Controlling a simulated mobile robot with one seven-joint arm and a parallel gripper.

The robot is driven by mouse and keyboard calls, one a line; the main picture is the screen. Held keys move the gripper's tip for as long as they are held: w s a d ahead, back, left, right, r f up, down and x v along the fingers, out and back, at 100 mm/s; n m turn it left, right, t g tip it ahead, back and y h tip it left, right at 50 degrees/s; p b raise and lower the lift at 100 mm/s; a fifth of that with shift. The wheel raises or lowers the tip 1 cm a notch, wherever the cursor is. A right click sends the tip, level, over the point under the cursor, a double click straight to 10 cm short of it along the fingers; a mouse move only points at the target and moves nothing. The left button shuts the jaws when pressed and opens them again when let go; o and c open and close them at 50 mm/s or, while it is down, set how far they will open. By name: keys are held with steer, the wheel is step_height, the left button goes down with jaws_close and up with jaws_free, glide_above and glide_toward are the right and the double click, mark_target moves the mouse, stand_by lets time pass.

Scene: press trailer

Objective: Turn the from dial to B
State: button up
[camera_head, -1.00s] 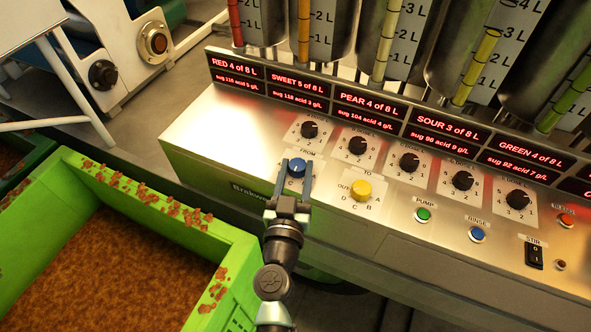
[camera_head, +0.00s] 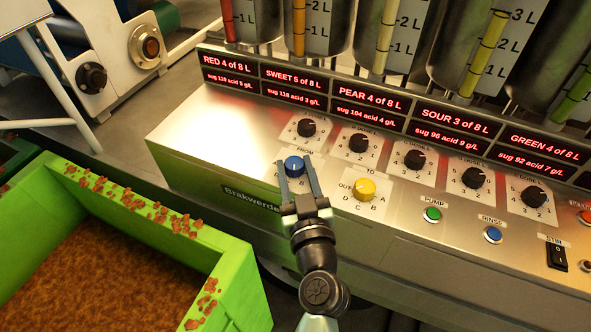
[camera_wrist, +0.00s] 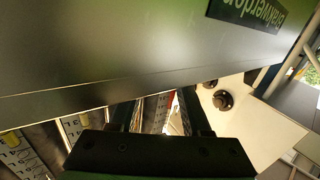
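The blue FROM dial (camera_head: 294,166) is on the steel panel of the console, left of the yellow TO dial (camera_head: 365,189). My gripper (camera_head: 295,162) is open, and its two fingers show on either side of the blue dial. I cannot tell whether either finger touches it. The fingers and my wrist cover most of the letters around the FROM dial, so its setting cannot be read. In the wrist view my gripper's fingers (camera_wrist: 160,108) stand apart, and the blue dial does not show there.
Black dose knobs (camera_head: 306,128) form a row behind the dials, below red displays (camera_head: 370,108). A green PUMP button (camera_head: 432,214) and blue RINSE button (camera_head: 493,234) are to the right. A green crate (camera_head: 240,275) of brown pulp stands at left.

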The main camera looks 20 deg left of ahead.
steer(key=o, duration=0.5)
steer(key=shift+c, duration=0.2)
steer(key=shift+s+d+f, duration=0.1)
steer(key=shift+s+d, duration=0.2)
steer(key=shift+s, duration=0.05)
steer(key=b+v, duration=0.3)
steer(key=v, duration=0.9)
steer(key=shift+s, duration=0.1)
